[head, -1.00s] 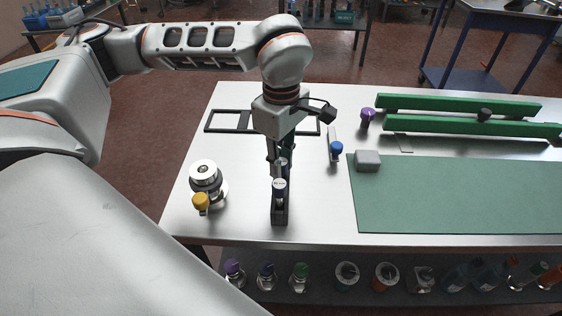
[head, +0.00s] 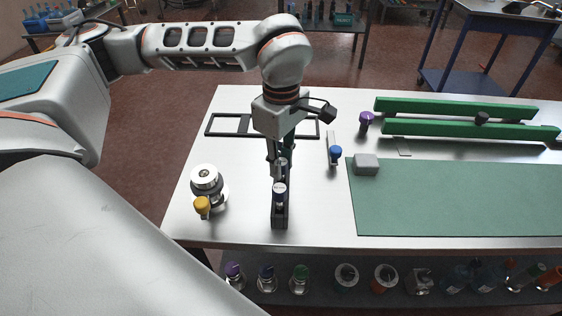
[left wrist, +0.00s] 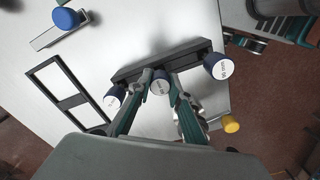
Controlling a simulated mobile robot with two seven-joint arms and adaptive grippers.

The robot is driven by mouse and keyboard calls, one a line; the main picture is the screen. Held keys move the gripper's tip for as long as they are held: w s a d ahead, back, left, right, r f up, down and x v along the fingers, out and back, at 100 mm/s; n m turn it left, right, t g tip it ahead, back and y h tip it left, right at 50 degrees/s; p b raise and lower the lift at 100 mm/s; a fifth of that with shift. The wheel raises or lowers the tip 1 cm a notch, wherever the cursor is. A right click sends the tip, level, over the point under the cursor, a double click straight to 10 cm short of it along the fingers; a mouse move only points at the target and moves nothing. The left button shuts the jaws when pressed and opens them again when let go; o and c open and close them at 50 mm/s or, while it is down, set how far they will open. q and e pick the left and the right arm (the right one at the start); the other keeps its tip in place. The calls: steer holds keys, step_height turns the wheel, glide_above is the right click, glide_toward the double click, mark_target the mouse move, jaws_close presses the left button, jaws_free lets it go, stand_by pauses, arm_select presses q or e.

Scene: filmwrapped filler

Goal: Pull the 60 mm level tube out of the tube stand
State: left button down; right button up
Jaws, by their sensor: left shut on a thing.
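The tube stand (head: 280,219) is a narrow dark rack on the pale bench, also seen in the left wrist view (left wrist: 129,73). In the left wrist view it has three tubes with round white-faced, blue-edged tops: a left one (left wrist: 114,98), a middle one (left wrist: 160,86) and a right one (left wrist: 220,67). Their printed labels are too small to read surely. My left gripper (head: 277,161) points down over the stand, its fingers on both sides of the middle tube and shut on it. My right gripper is not in view.
A yellow-capped item (head: 202,205) and a round metal piece (head: 206,178) stand left of the stand. A blue-topped piece (head: 335,153), a grey block (head: 366,164) and a green mat (head: 460,200) lie right. A black frame (head: 225,124) lies behind.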

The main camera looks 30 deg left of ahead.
arm_select(q)
steer(key=shift+r, duration=0.1)
steer(key=shift+r+p, duration=1.3)
steer(key=shift+r, duration=0.35)
steer(key=shift+r+p, duration=0.55)
steer(key=shift+r, duration=0.2)
steer(key=shift+r+p, duration=0.35)
steer(key=shift+r, duration=0.1)
steer(key=shift+r+p, duration=0.45)
steer(key=shift+r, duration=0.15)
steer(key=shift+r+p, duration=0.35)
steer(key=shift+r, duration=0.25)
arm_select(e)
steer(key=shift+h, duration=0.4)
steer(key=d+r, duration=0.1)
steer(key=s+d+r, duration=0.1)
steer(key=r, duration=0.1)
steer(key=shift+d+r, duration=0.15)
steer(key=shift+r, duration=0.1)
